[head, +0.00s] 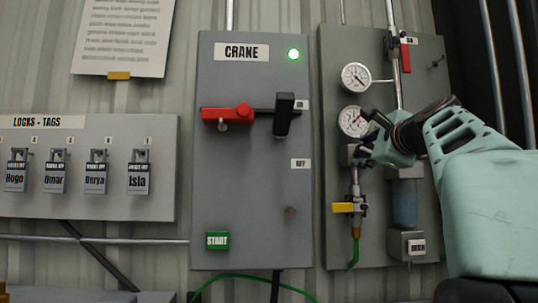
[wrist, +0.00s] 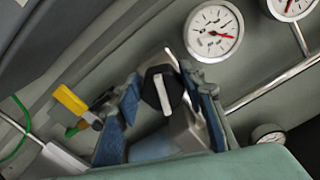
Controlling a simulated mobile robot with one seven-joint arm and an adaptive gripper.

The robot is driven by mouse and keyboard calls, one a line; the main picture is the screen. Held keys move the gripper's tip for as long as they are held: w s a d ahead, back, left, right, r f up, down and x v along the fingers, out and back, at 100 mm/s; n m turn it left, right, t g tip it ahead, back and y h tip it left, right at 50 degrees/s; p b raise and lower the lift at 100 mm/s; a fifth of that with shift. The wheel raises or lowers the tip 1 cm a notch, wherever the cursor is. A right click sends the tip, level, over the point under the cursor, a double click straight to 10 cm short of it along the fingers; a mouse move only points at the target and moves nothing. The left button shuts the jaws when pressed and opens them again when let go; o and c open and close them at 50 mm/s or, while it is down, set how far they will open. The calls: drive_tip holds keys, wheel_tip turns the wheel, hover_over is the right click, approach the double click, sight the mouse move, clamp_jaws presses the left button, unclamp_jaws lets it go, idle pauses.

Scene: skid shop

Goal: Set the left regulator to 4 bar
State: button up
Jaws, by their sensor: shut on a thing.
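The regulator's dark faceted knob (wrist: 161,88) with a pale bar across its face sits between my two fingers in the wrist view. My gripper (wrist: 163,80) is shut on this knob. Beside it is a round white gauge (wrist: 214,31), its red needle pointing right and slightly down; the numbers are too small to read. In the head view my gripper (head: 369,136) is at the grey right-hand panel, just below and right of the lower gauge (head: 351,121), and hides the knob and part of that gauge.
An upper gauge (head: 356,77) and a red-handled valve (head: 405,56) are above. A yellow valve handle (head: 343,208) with a green hose is below. A blue bowl (head: 404,203) hangs beneath my gripper. The CRANE box (head: 253,150), with a lit green lamp, stands left.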

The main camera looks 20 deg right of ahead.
sight(364, 147)
idle(0.4)
drive_tip(key=o, duration=1.1)
drive_tip(key=shift+o, duration=0.2)
drive_tip(key=shift+r, duration=0.1)
wheel_tip(364, 147, up, 5)
drive_tip(key=shift+a, duration=0.1)
drive_tip(key=shift+d+r, duration=0.15)
drive_tip(key=shift+r, duration=0.35)
drive_tip(key=shift+d+r, duration=0.15)
drive_tip(key=shift+r, duration=0.35)
drive_tip(key=shift+a+r, duration=0.1)
drive_tip(key=shift+r, duration=1.15)
drive_tip(key=shift+a+r, duration=0.1)
drive_tip(key=shift+r, duration=0.05)
